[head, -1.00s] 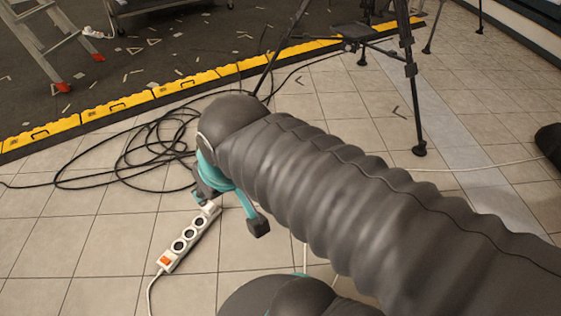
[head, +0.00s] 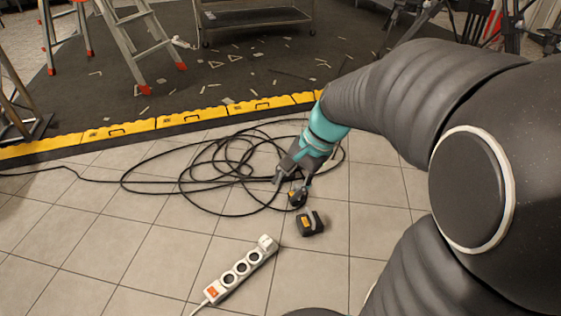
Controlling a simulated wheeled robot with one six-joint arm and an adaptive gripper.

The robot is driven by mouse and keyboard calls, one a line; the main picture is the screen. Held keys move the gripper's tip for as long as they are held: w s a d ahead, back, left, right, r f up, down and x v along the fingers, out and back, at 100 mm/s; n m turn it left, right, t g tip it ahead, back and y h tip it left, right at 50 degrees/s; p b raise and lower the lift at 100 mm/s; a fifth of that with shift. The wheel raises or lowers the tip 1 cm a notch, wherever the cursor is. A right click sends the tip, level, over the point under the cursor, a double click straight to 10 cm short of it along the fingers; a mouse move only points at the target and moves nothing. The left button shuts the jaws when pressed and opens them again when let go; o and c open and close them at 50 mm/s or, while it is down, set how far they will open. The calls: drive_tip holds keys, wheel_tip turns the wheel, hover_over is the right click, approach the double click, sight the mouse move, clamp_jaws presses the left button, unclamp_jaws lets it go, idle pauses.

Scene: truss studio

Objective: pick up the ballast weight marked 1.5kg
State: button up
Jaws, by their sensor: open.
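Two small dark blocks with orange-yellow labels are on the tiled floor in the head view. The nearer block (head: 310,224) has a grey handle on top and stands clear of my gripper. The farther block (head: 297,198) is just below my gripper's fingers and partly hidden by them. The labels are too small to read, so I cannot tell which is marked 1.5kg. My gripper (head: 292,181) is open, pointing down beside the black cable coil. I cannot tell whether its fingers touch the farther block.
A loose black cable (head: 225,170) lies coiled behind and left of the blocks. A white power strip (head: 238,273) lies nearer, to the left. A yellow cable ramp (head: 185,117) edges the dark carpet, with a ladder (head: 150,35) beyond.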

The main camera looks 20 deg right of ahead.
drive_tip(key=w+d+f+m+t+y+b, duration=0.15)
drive_tip(key=w+d+f+m+y, duration=0.25)
drive_tip(key=w+d+f+m, duration=0.5)
drive_tip(key=w+d+f+m+t+y, duration=0.2)
drive_tip(key=w+f+m+y, duration=0.2)
drive_tip(key=w+f+m, duration=0.55)
drive_tip(key=d+f+m+t, duration=0.2)
drive_tip(key=d+f+m, duration=0.2)
drive_tip(key=f, duration=0.5)
drive_tip(key=d+f+m+t, duration=0.3)
drive_tip(key=d+f+m, duration=0.15)
drive_tip(key=f, duration=0.45)
drive_tip(key=m+t+h+b, duration=0.1)
drive_tip(key=m+t+h, duration=0.35)
drive_tip(key=m, duration=0.35)
approach(311, 214)
drive_tip(key=shift+m+y, duration=0.3)
drive_tip(key=shift+y, duration=0.15)
drive_tip(key=x, duration=0.6)
drive_tip(key=f+x, duration=0.1)
drive_tip(key=x, duration=0.3)
drive_tip(key=shift+w+d+f, duration=0.1)
drive_tip(key=shift+d, duration=0.1)
clamp_jaws()
